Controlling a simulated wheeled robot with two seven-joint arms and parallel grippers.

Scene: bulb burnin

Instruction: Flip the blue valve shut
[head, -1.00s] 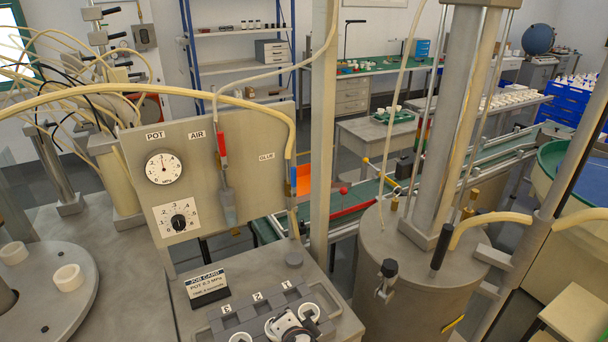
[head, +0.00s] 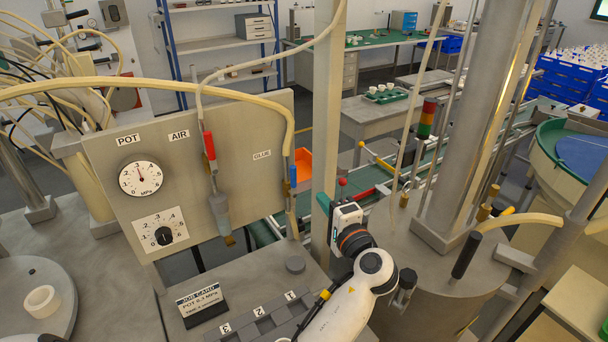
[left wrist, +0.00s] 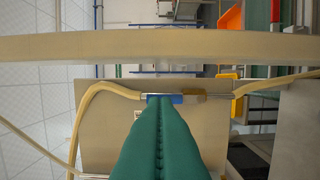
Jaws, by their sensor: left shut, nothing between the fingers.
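The blue valve (head: 293,176) is a small blue handle on the glue line, at the right edge of the grey panel under the GLUE label. In the left wrist view the blue valve (left wrist: 177,99) lies across the picture just beyond my fingertips. My left gripper (head: 321,199) has teal fingers, shut and empty, a little right of and below the valve in the head view. My right gripper is not in view.
A red valve (head: 209,146) hangs on the AIR line at left. A thick cream hose (head: 190,84) arches over the panel (head: 236,130). A grey post (head: 326,110) stands behind my gripper. The job card (head: 201,300) and numbered block (head: 262,318) sit below; a large metal pot (head: 430,260) is right.

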